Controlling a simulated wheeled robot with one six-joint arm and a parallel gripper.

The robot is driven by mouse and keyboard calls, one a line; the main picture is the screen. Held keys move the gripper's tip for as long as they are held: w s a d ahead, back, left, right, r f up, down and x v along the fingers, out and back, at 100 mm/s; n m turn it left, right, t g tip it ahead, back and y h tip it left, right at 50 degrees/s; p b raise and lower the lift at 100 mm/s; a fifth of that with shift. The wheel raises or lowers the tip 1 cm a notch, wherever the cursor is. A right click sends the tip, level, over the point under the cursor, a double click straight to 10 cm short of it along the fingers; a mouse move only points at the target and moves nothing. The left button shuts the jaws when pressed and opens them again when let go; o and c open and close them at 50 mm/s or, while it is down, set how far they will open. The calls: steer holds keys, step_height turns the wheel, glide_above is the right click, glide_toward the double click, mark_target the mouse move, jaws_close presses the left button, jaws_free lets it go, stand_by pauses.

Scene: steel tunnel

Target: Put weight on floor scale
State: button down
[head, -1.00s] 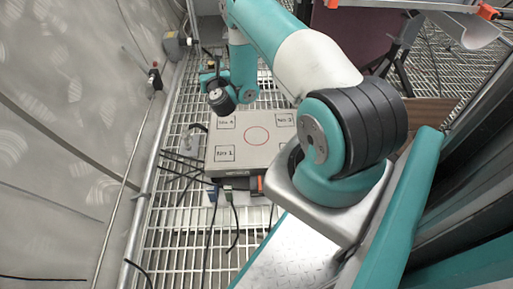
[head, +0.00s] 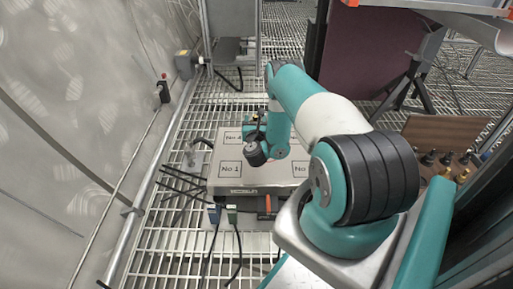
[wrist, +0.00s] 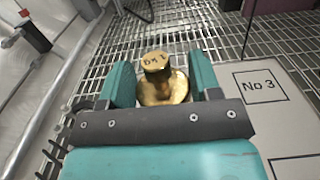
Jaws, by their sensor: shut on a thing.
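The brass weight (wrist: 163,80), with a round knob on top marked in dark letters, sits between the two teal fingers of my gripper (wrist: 163,68) in the wrist view. The gripper is shut on it. The floor scale (head: 238,191) is a low, pale platform with numbered squares in the head view. Its corner marked No 3 shows at the right in the wrist view (wrist: 275,105), beside the weight. The weight appears over the grating, just off the scale's edge. My arm covers much of the scale's far right in the head view, and the weight is hidden there.
A wooden board (head: 443,135) with several small weights stands at the right. A metal rail (head: 150,185) and pale curtain wall run along the left. Cables (head: 212,240) lie on the grating at the scale's front. A grey frame (head: 232,35) stands behind.

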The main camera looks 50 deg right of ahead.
step_height(320, 180, down, 9)
steer(key=b, duration=0.6)
steer(key=shift+f, duration=0.1)
steer(key=shift+f, duration=0.15)
steer(key=shift+c, duration=1.6)
jaws_free()
